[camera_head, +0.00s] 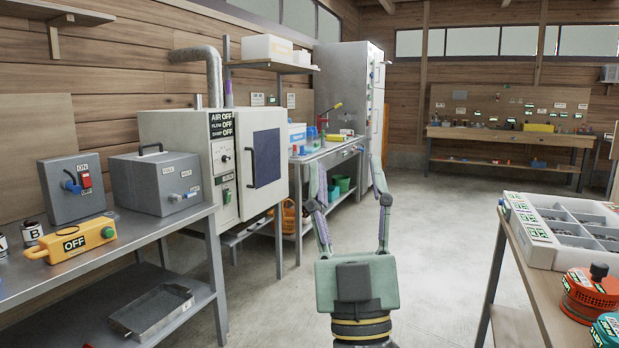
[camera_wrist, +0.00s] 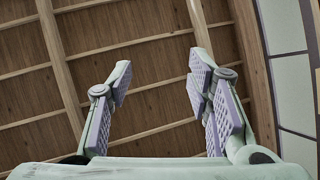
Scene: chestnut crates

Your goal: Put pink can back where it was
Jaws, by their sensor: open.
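I cannot make out a pink can in either view. My gripper (camera_head: 348,172) is raised in front of me in the head view, with its two fingers apart and pointing up. Nothing is between them. In the wrist view the gripper (camera_wrist: 162,78) is also open and empty, with only the wooden ceiling and a window strip behind it.
A metal bench (camera_head: 150,240) on the left bears grey boxes, a yellow OFF device (camera_head: 72,241) and a can marked B (camera_head: 32,233). A white compartment tray (camera_head: 540,249) and an orange-red round container (camera_head: 590,296) stand on the right table. The middle floor is clear.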

